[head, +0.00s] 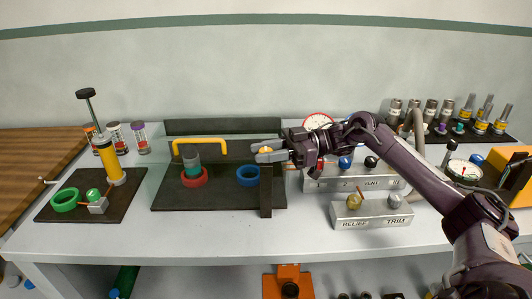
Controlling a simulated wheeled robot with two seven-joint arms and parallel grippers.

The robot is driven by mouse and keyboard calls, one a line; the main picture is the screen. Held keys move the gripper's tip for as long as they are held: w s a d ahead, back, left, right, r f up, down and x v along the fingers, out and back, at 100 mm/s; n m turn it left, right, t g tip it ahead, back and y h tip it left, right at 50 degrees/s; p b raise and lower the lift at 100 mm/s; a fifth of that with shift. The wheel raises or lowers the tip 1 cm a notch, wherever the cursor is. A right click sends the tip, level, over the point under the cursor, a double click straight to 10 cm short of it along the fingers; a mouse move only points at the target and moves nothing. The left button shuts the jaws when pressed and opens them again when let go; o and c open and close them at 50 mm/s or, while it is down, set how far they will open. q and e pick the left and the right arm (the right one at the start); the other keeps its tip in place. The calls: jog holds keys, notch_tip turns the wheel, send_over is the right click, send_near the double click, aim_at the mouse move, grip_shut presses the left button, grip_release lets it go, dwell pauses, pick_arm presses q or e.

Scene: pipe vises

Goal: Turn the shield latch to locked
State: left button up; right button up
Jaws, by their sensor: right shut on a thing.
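My right gripper (265,153) reaches in from the right. Its fingers are closed around a small yellow-orange piece (265,149), which looks like the shield latch and sits at the top of a dark upright post (266,195). The fingers hide most of the piece, so I cannot tell which way it is turned. A yellow handle (200,141) stands to the left of the post, above a dark base plate (220,198) that bears a red ring (194,181) with a grey cylinder and a blue ring (247,181). My left gripper is out of view.
On the left, a dark board (128,190) carries a yellow hand pump (109,160) and a green ring (64,206). On the right, grey valve blocks stand beneath my forearm, including one marked RELIEF and TRIM (370,222). The table front is clear.

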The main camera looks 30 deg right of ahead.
jog(key=shift+r, duration=0.1)
jog(key=o, duration=1)
jog(key=shift+c, duration=0.2)
jog(key=shift+d, duration=0.25)
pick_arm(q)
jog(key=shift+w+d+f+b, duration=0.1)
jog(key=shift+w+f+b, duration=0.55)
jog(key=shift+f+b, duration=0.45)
pick_arm(e)
jog(key=v, duration=0.7)
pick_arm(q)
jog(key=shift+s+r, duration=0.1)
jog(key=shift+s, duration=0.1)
pick_arm(e)
jog(key=shift+d, duration=0.1)
